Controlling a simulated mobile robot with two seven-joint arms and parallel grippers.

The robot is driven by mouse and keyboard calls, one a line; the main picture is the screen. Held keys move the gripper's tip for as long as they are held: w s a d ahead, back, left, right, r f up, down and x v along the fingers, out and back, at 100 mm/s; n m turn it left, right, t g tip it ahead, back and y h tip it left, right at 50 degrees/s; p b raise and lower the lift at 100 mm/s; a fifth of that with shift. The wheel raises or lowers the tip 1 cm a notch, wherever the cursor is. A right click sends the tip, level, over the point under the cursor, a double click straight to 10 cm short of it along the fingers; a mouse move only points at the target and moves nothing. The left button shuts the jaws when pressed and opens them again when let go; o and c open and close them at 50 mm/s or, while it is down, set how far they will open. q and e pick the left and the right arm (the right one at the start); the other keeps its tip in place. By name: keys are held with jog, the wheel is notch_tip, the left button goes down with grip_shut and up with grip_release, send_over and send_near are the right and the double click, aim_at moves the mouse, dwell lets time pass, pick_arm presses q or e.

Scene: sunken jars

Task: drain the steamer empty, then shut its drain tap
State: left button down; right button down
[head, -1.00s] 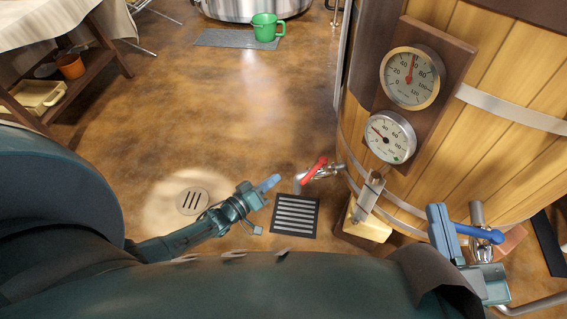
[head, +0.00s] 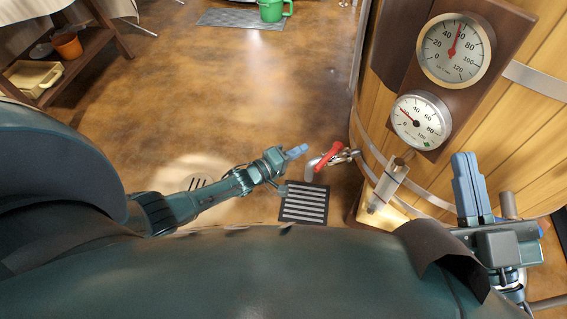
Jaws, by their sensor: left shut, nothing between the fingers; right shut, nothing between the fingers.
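The steamer (head: 500,150) is a wooden-staved vessel with metal bands on the right. Its tap with a red lever (head: 328,156) sticks out low on its left side, above the striped floor grate (head: 304,203). No stream of water shows at its spout. My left gripper (head: 297,151) is shut and empty, its blue fingertips just left of the red lever with a small gap. My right gripper (head: 466,162) is shut and empty, pointing up in front of the steamer's lower right. It mostly hides the blue-levered tap there.
Two dials (head: 455,50) (head: 420,120) are on the steamer's front, above a clear sight tube (head: 386,186) whose level I cannot read. A round floor drain lies partly behind my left arm.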

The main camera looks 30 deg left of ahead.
aim_at(328, 157)
pick_arm(q)
jog(key=shift+s+d+f, duration=0.15)
jog(key=shift+s+d, duration=0.05)
jog(key=shift+d, duration=0.45)
jog(key=shift+s+d+f, duration=0.1)
jog(key=shift+s+d, duration=0.1)
jog(key=shift+d, duration=0.4)
jog(key=shift+s+d+f, duration=0.15)
jog(key=shift+s+d, duration=0.05)
jog(key=shift+d, duration=0.45)
pick_arm(e)
jog(key=shift+r, duration=0.15)
pick_arm(q)
jog(key=shift+s+d+y, duration=0.1)
jog(key=shift+y, duration=0.2)
pick_arm(e)
jog(key=shift+d, duration=0.1)
